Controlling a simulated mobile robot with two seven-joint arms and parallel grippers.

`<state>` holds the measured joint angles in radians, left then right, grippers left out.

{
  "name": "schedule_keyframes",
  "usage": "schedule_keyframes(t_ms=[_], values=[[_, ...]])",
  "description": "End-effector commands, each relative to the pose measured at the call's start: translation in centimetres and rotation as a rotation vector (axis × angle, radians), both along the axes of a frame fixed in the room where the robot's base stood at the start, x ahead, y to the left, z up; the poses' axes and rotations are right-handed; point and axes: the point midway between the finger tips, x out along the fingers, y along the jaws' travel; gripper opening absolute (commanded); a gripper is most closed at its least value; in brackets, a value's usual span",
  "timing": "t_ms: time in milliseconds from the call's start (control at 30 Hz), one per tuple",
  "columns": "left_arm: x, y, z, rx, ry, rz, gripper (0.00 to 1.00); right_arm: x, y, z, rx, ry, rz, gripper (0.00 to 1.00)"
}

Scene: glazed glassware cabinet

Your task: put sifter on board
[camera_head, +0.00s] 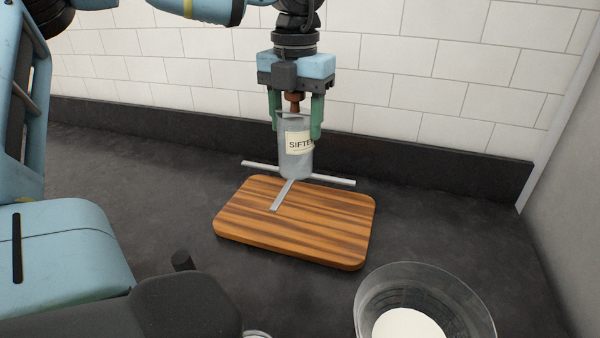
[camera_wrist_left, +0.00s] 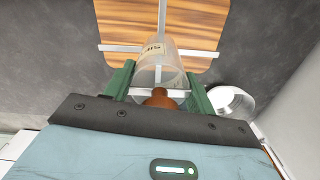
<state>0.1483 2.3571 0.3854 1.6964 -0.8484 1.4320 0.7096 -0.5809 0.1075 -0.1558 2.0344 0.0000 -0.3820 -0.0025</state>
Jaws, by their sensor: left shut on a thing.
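The sifter (camera_head: 297,163) is a clear upright cylinder with a cream label reading "SIFTE" and a brown knob on top. My left gripper (camera_head: 297,127) points down and is shut on it, with a green finger on each side. The sifter is over the back part of the striped wooden board (camera_head: 325,232); I cannot tell whether it touches the board. In the left wrist view the sifter (camera_wrist_left: 158,65) is between the green fingers, with the board (camera_wrist_left: 125,28) beyond it. My right gripper is not in view.
Pale grey bars (camera_head: 326,180) form a cross shape around the sifter's lower end, over the board's back. A clear bowl with white contents (camera_head: 408,325) stands at the front right. A tiled wall (camera_head: 400,70) is behind. Dark counter lies bare left and right of the board.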

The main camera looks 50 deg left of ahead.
Motion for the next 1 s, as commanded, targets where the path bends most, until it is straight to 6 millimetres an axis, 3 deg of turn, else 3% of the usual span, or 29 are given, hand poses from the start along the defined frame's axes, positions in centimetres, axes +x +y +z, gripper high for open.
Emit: schedule_keyframes(t_ms=[100,300,567,833,1000], values=[[-0.1,0.0,-2.3,-0.003,0.004,0.000,0.11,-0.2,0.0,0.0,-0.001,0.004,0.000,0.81],[0.0,0.0,-4.8,-0.003,0.002,0.001,0.11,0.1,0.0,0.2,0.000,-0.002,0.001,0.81],[0.0,0.0,-5.5,-0.001,0.001,0.001,0.11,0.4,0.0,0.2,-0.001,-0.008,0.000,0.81],[0.0,0.0,-8.6,-0.003,0.002,0.002,0.11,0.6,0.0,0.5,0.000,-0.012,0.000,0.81],[0.0,0.0,-8.9,-0.002,-0.001,0.001,0.11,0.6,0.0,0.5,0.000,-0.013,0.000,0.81]])
